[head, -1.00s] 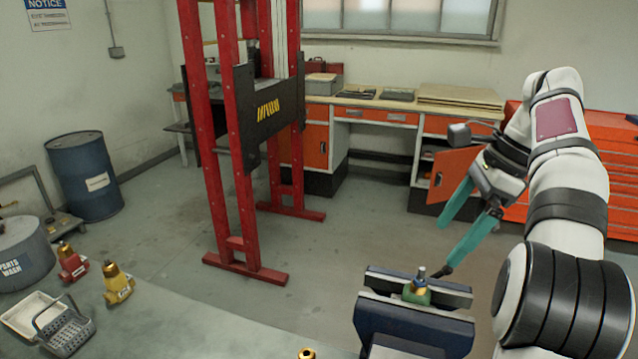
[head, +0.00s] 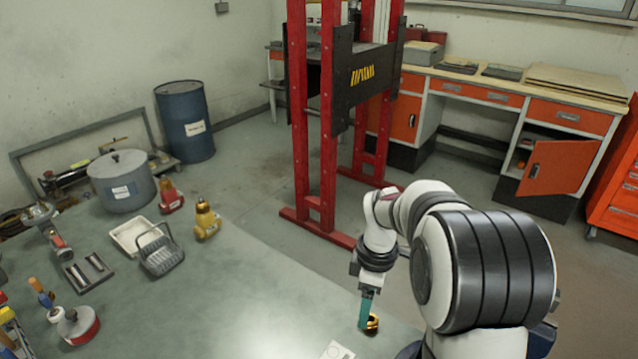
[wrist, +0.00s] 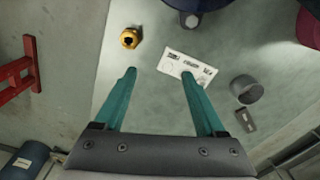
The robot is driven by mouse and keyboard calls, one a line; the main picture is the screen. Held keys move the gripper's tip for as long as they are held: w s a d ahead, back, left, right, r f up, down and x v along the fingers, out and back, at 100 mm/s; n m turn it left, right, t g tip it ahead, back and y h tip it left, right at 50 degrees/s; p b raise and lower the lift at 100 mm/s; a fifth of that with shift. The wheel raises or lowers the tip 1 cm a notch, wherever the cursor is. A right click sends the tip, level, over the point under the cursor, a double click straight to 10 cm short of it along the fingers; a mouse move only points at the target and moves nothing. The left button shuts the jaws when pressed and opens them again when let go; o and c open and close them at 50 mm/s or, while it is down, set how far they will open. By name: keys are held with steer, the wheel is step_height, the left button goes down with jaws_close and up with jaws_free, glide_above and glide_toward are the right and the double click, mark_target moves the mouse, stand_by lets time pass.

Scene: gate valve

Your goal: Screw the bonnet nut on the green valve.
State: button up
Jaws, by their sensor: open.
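A brass bonnet nut (head: 374,323) lies on the bench near its far edge, partly behind my gripper in the head view. My gripper (head: 366,322) points down over it, with one teal finger showing. In the wrist view the nut (wrist: 131,38) lies beyond the left fingertip, outside the gap. My gripper (wrist: 158,74) is open there, with nothing between the fingers. The green valve does not show now; my arm covers most of the vise area, with only a bit of the dark blue vise (head: 541,340) at its right.
A white card (head: 338,351) lies near the nut; it also shows in the wrist view (wrist: 187,69). A yellow valve (head: 206,222), a red valve (head: 170,197), a grey basket (head: 161,252) and a parts-wash pot (head: 122,182) stand left. The bench middle is clear.

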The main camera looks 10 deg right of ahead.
mark_target(371, 318)
steer(key=shift+w+d+f+n, duration=0.6)
steer(key=shift+w+f+n, duration=0.3)
steer(key=shift+f, duration=1.45)
steer(key=shift+w+d+f+n, duration=0.6)
steer(key=shift+w+f+n, duration=0.3)
steer(key=shift+f, duration=1.45)
steer(key=shift+w+d+f+n, duration=0.6)
steer(key=shift+w+f+n, duration=0.25)
steer(key=shift+f, duration=1.5)
jaws_close()
